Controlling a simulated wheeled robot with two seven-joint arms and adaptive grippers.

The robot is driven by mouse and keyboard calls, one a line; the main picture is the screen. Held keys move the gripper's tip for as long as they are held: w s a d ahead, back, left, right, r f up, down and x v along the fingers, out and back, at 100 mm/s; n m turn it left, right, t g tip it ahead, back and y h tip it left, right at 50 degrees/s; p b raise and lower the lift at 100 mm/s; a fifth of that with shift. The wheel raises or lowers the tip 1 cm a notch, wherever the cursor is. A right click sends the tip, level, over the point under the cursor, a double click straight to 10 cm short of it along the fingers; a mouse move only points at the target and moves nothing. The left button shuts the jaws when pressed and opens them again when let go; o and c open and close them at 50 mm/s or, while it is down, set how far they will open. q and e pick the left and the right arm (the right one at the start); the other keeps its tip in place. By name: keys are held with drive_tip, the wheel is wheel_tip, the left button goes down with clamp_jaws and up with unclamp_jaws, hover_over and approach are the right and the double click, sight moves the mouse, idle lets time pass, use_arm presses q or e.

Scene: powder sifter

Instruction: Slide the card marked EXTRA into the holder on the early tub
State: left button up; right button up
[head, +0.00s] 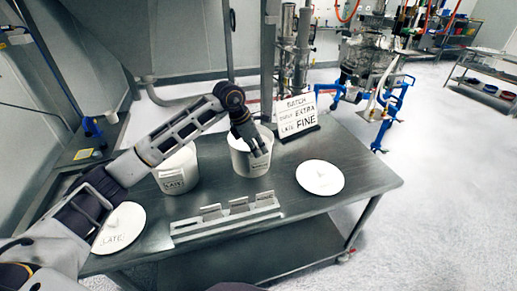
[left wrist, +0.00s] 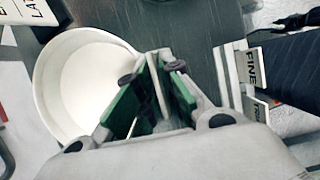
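The early tub (head: 238,160) is the right-hand white tub on the steel table, and its open top shows in the left wrist view (left wrist: 85,85). Its front label is mostly hidden by my left gripper (head: 257,150), which points down at the tub's front wall. In the left wrist view, the green-padded fingers (left wrist: 153,72) close around a thin pale card (left wrist: 156,88), seen nearly edge-on. Its marking cannot be read. The holder on this tub is not clearly visible. My right gripper is not in view.
A card rack (head: 228,224) with several cards stands at the front; one reads FINE (left wrist: 253,67). The late tub (head: 176,174) stands left. Lids lie at left (head: 119,228) and right (head: 320,177). A batch sign (head: 297,116) stands behind, pairing early with EXTRA.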

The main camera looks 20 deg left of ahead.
use_arm(q)
drive_tip(key=shift+o, duration=1.4)
drive_tip(key=shift+f, duration=0.1)
drive_tip(key=v, duration=1.2)
drive_tip(key=shift+d, duration=0.1)
